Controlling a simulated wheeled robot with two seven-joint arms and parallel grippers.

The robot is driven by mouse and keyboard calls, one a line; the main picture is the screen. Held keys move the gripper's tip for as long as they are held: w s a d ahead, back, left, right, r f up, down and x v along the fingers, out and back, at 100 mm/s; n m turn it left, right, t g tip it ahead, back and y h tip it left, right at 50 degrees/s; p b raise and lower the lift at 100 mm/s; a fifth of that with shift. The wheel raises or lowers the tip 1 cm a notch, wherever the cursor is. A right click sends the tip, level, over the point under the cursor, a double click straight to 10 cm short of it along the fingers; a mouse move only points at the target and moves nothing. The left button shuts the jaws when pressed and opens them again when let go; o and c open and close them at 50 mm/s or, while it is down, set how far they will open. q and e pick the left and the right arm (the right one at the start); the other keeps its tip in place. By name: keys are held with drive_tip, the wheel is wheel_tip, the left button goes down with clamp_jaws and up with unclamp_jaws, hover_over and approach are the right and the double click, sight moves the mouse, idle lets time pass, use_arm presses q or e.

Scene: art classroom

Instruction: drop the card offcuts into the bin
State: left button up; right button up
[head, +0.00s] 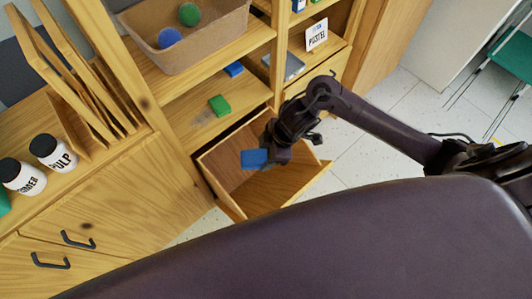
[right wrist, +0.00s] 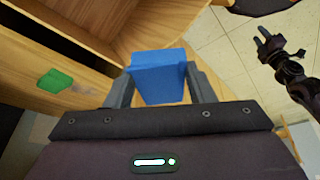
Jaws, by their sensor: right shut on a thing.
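My right gripper (head: 268,158) is shut on a blue block-like offcut (head: 254,159). In the right wrist view the blue offcut (right wrist: 158,78) sits between the two fingers (right wrist: 160,88). It is held over an open wooden drawer-like bin (head: 285,186), whose inside looks empty where I can see it. A green offcut (head: 219,104) lies on the shelf behind, and it also shows in the right wrist view (right wrist: 55,80). My left gripper (right wrist: 264,40) shows small in the right wrist view, fingers apart and empty.
A cardboard box (head: 205,50) with a blue and a green ball stands on the upper shelf. White jars (head: 24,177) and upright boards (head: 75,85) stand on the left cabinet. A green chair (head: 515,55) is far right. Tiled floor is clear right of the bin.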

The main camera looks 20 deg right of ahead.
drive_tip(key=o, duration=1)
drive_tip(key=p+v, duration=0.1)
drive_tip(key=v, duration=0.7)
drive_tip(key=shift+s, duration=0.1)
idle(0.3)
